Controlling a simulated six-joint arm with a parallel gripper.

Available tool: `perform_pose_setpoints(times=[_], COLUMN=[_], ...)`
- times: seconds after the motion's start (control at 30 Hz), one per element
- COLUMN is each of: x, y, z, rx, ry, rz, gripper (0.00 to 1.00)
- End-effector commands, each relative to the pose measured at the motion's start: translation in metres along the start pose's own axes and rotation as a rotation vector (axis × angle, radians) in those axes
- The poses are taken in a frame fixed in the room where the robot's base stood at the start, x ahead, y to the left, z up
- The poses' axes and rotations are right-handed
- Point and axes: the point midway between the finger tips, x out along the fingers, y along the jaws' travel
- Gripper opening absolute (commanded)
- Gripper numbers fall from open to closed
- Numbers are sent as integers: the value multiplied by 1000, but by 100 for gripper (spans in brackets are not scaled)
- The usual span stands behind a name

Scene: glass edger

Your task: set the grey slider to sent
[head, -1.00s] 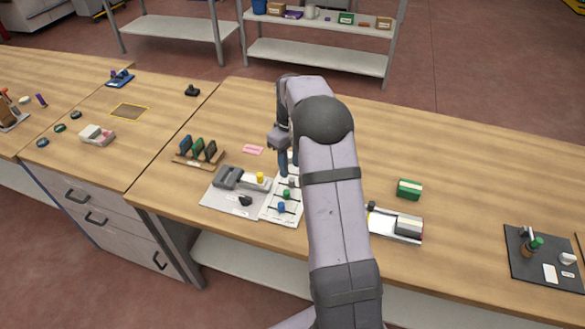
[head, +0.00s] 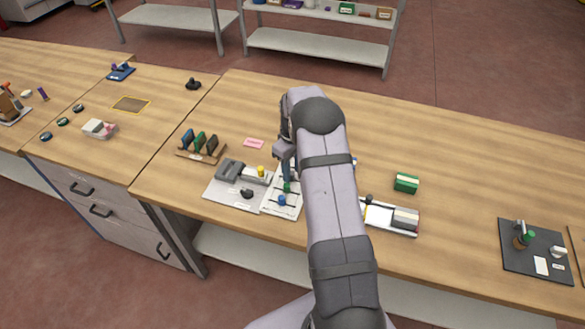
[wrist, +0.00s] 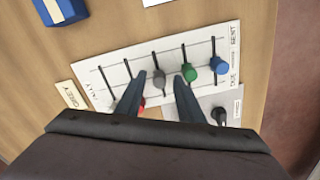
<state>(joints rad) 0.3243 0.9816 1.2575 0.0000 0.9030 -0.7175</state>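The white slider board (wrist: 118,78) lies on the bench, with several knobs on parallel slots. "SENT" is printed by the far end of the slots and "DUE" by the near end. The grey slider (wrist: 160,79) sits toward the near, DUE side of its slot. My gripper (wrist: 160,76) is open, one finger on each side of the grey slider, with small gaps visible. The green knob (wrist: 189,72) is just right of the right finger. A blue knob (wrist: 221,66) is farther right. A red knob (wrist: 140,106) is partly hidden by the left finger. In the head view my arm covers part of the board (head: 270,207).
Beside the board is a grey panel (head: 216,194) with a yellow knob and a black knob. A rack of stamp-like pieces (head: 186,154), a pink note (head: 254,143) and a green box (head: 406,183) stand nearby. The bench right of the green box is mostly clear.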

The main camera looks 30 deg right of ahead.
Motion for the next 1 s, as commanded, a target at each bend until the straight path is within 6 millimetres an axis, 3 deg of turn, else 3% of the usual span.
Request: perform_pose_setpoints(times=[0.37, 0.5, 0.53, 0.73, 1.0], x=[6, 6, 6, 5, 5], y=[0, 0, 0, 2, 17], z=[0, 0, 0, 4, 40], rx=[0, 0, 0, 2, 2], ry=[0, 0, 0, 0, 0], rz=[0, 0, 0, 0, 1], gripper=[35, 4, 0, 0, 0])
